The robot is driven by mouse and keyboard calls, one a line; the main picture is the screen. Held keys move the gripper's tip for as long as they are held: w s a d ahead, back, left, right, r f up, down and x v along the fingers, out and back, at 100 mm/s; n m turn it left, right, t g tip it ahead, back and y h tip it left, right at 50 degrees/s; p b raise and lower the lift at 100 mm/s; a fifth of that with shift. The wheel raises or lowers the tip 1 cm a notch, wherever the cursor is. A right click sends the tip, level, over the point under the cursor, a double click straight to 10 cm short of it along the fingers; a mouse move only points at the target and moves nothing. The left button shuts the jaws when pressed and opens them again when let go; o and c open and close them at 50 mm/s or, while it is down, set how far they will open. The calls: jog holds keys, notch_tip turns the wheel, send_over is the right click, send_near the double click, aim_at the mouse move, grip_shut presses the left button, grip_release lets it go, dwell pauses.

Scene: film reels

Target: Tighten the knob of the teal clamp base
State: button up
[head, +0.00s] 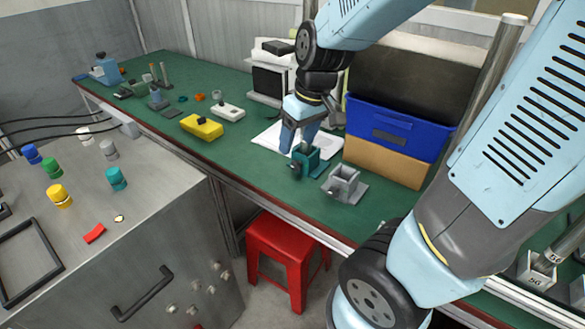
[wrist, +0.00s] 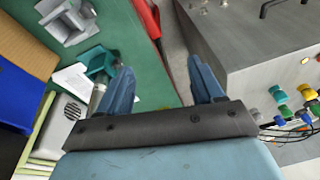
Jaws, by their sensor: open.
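The teal clamp base (head: 311,160) stands on the green workbench, with a dark round knob (head: 295,170) on its near left side. My gripper (head: 298,143) points down right at the teal clamp base, and its fingers partly cover it. In the wrist view the blue fingers of my gripper (wrist: 162,76) are apart, with only bare bench and the bench edge between them. The teal clamp base (wrist: 101,61) shows there behind the left finger, which hides part of it. I cannot tell whether that finger touches it. The knob is not clear in the wrist view.
A grey clamp base (head: 345,182) stands close on the right. A blue crate (head: 392,130) is behind it. White paper (head: 268,138) and a yellow box (head: 202,127) lie to the left. A red stool (head: 290,250) stands below the bench edge. The grey cabinet (head: 150,215) holds coloured knobs.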

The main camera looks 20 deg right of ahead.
jog(key=w+a+f+n+g+h, duration=0.2)
jog(key=a+f+n+g, duration=0.15)
jog(key=f, duration=1.15)
jog(key=n+t+h, duration=1)
jog(key=n+t, duration=0.1)
jog(key=n, duration=0.4)
send_near(294, 167)
jog(key=shift+x, duration=4.6)
jog(key=c, duration=1.1)
